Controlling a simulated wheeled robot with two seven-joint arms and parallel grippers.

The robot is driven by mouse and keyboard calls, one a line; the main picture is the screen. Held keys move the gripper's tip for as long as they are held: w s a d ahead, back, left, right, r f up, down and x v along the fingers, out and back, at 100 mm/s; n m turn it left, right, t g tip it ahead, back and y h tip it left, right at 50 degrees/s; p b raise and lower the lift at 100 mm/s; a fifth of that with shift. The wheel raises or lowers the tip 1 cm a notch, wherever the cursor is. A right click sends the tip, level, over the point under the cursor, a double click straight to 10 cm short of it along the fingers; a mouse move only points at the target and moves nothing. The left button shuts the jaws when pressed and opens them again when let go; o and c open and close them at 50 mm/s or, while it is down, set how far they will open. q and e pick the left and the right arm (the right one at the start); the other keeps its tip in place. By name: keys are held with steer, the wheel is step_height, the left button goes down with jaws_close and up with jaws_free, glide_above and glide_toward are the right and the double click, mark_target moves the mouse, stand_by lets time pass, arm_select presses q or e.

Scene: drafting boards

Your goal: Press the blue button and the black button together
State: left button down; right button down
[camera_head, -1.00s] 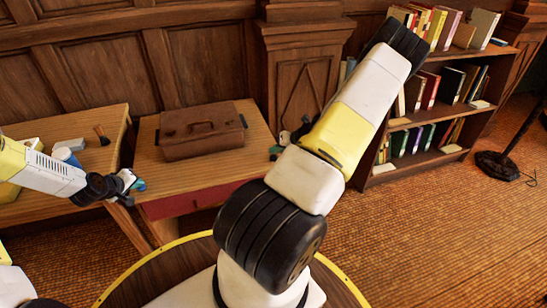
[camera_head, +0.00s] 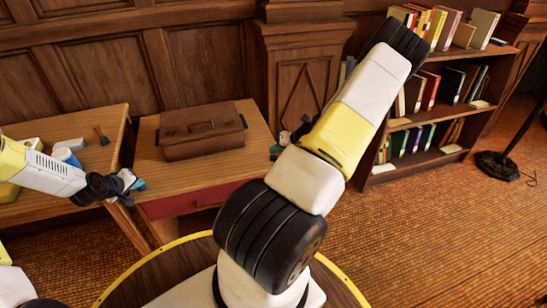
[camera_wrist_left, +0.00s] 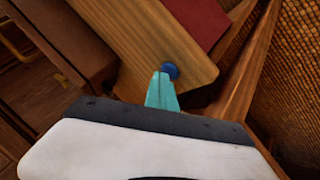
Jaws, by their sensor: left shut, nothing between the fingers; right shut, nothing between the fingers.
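The blue button (camera_wrist_left: 170,71) is a small round knob at the edge of the wooden desk top in the left wrist view. My left gripper (camera_wrist_left: 163,78) is shut and empty, with its teal fingertips right at the button; I cannot tell whether it is pressed in. In the head view my left gripper (camera_head: 138,184) is at the desk's left edge. My right gripper (camera_head: 274,153) is shut and empty at the desk's right edge, partly hidden behind my right arm. I cannot make out the black button in either view.
A brown briefcase (camera_head: 203,130) lies on the desk (camera_head: 240,168), which has a red drawer front (camera_head: 185,202). A second wooden table (camera_head: 105,155) with small items stands at the left. A bookshelf (camera_head: 400,170) and a dark lamp base (camera_head: 497,165) stand at the right.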

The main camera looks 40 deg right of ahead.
mark_target(276, 158)
steer(key=shift+f, duration=0.15)
stand_by(0.7)
steer(key=shift+f, duration=0.3)
steer(key=shift+f, duration=0.6)
stand_by(1.5)
steer(key=shift+r, duration=1.05)
steer(key=shift+r, duration=2.5)
